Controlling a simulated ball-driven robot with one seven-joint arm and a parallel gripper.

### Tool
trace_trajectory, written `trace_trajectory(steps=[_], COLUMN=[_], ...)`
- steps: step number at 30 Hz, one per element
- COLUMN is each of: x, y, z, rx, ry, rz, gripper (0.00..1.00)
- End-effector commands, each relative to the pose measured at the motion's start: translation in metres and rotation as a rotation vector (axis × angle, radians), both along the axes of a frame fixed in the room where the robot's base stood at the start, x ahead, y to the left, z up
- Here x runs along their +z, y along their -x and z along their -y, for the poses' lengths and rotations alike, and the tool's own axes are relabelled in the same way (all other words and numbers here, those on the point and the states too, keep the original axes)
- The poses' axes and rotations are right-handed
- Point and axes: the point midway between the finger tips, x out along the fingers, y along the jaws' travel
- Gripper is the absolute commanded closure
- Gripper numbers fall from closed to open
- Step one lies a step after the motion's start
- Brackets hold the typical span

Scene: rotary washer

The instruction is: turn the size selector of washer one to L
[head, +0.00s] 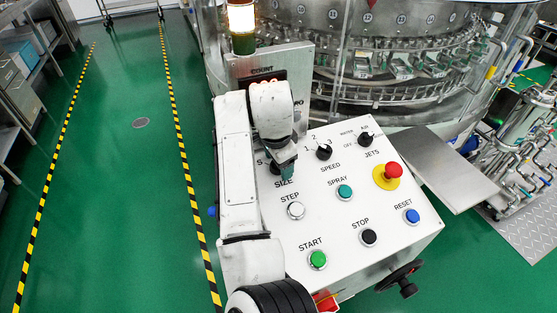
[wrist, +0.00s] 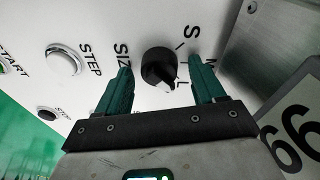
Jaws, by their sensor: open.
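The size selector (wrist: 158,66) is a black knob with a white pointer, on the white sloped panel (head: 320,225). In the wrist view it stands between the two green fingers of my gripper (wrist: 161,68), with a gap on each side. Its pointer is toward the lower right of the wrist view.
The speed knob (head: 323,152) and the water/air knob (head: 365,139) are right of the selector. Below are the step button (head: 296,210), spray button (head: 344,192) and red emergency button (head: 393,171). A grey count box (head: 250,68) stands behind the panel.

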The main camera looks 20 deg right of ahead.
Motion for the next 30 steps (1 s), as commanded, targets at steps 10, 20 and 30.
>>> trace_trajectory(steps=[10, 20, 30], x=[0.014, 0.073, 0.104], y=[0.002, 0.015, 0.022], z=[-0.003, -0.011, -0.015], rx=[0.002, 0.001, 0.0], ry=[0.0, -0.001, -0.001], rz=[0.002, 0.004, 0.0], gripper=[0.31, 0.31, 0.31])
